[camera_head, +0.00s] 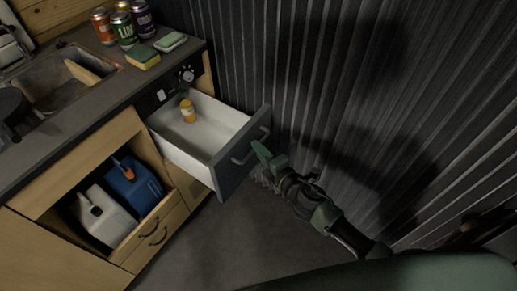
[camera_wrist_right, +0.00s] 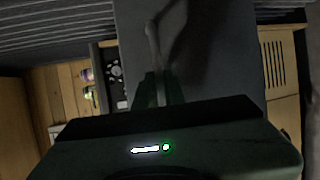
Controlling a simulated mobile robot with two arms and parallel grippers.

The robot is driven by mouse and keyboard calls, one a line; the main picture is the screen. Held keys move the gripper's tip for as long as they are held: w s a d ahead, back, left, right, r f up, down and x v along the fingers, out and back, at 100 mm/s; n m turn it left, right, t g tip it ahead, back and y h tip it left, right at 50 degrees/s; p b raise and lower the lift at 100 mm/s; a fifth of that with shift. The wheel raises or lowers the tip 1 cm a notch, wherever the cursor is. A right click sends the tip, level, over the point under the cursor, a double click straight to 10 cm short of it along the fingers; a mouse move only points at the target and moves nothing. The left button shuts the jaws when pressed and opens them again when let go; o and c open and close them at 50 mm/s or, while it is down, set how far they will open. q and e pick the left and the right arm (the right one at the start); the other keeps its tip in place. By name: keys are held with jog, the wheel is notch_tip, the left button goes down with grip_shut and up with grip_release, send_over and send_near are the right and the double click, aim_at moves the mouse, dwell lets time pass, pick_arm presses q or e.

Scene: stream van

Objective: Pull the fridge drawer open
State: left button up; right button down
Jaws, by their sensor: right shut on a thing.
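The fridge drawer (camera_head: 213,158) is pulled out from the counter unit. Its inside is white and its front (camera_head: 239,160) is dark grey with a bar handle (camera_head: 250,147). A small orange bottle (camera_head: 188,110) with a white label stands inside it. My right gripper (camera_head: 258,154) is at the handle and shut on it. In the right wrist view the handle (camera_wrist_right: 152,45) runs down between the fingers (camera_wrist_right: 157,92), which hide part of it. My left gripper is not in view.
Cans (camera_head: 125,30), a sponge (camera_head: 142,57) and a soap dish (camera_head: 171,42) stand on the counter by the sink (camera_head: 60,85). An open cubby below holds a white canister (camera_head: 104,214) and a blue canister (camera_head: 134,187). A corrugated wall (camera_head: 330,80) is close on the right. Some floor (camera_head: 215,240) is clear.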

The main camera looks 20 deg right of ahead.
jog(key=c, duration=1.5)
grip_release()
jog(key=v, duration=0.8)
jog(key=shift+b, duration=0.35)
jog(key=shift+w, duration=0.1)
